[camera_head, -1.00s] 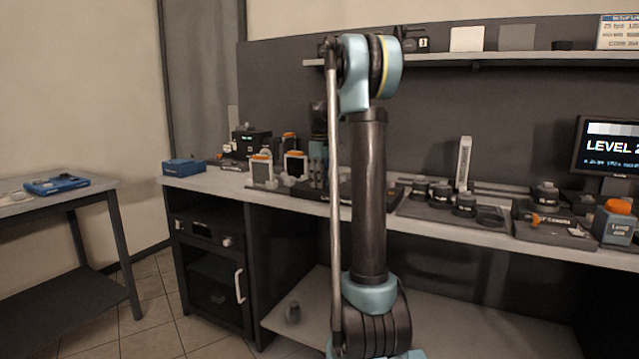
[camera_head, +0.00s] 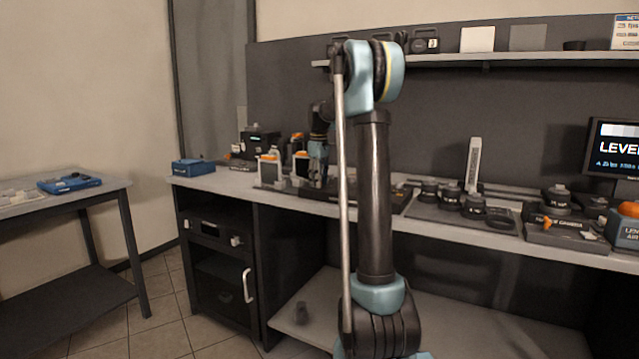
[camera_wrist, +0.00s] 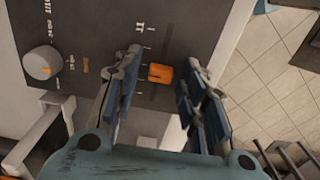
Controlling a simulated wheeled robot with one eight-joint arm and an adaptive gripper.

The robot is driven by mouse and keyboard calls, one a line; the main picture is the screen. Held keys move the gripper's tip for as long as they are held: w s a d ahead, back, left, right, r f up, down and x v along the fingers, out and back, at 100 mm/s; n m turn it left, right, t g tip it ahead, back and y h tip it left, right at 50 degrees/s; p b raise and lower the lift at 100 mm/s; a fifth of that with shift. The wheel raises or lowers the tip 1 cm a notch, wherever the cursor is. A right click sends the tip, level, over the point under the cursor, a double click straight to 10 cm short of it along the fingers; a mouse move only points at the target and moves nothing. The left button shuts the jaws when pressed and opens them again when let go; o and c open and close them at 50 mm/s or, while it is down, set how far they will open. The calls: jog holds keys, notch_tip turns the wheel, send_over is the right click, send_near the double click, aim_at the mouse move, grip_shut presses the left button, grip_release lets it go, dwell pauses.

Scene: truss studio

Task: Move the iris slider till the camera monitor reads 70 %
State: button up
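An orange slider knob (camera_wrist: 160,73) sits on a dark panel (camera_wrist: 100,28) with printed tick marks, in the wrist view. I take it to be the iris slider, though its label is not readable. My gripper (camera_wrist: 164,62) is open, with one finger on each side of the orange knob and visible gaps to both. In the head view my gripper (camera_head: 318,172) is over the left part of the bench, small and partly hidden by my arm. A monitor (camera_head: 612,148) at the right edge shows "LEVEL"; its remaining text is cut off, so no percentage is readable.
A round pale knob (camera_wrist: 40,62) stands on the panel left of the slider. Orange-topped blocks (camera_head: 268,170) stand near my gripper on the bench. A dark box (camera_head: 260,142) is behind them, and a blue box (camera_head: 193,167) is at the bench's left end. Several dark cylinders (camera_head: 450,196) stand rightward.

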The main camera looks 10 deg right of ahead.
jog(key=shift+r, duration=0.1)
notch_tip(320, 180, up, 12)
dwell(0.7)
jog(key=s+d+f+m+t, duration=0.1)
jog(key=s+f+m, duration=0.3)
jog(key=s, duration=0.9)
jog(key=s+d+f+m, duration=0.15)
jog(key=s+f, duration=0.45)
jog(key=s, duration=0.8)
jog(key=s+f+m+t, duration=0.1)
jog(key=s+f+m, duration=0.4)
jog(key=s+f, duration=1.4)
notch_tip(320, 180, down, 2)
jog(key=shift+s+d+f, duration=0.1)
jog(key=shift+s+d, duration=0.15)
jog(key=shift+d, duration=0.15)
jog(key=shift+w+f, duration=0.2)
jog(key=shift+w, duration=0.2)
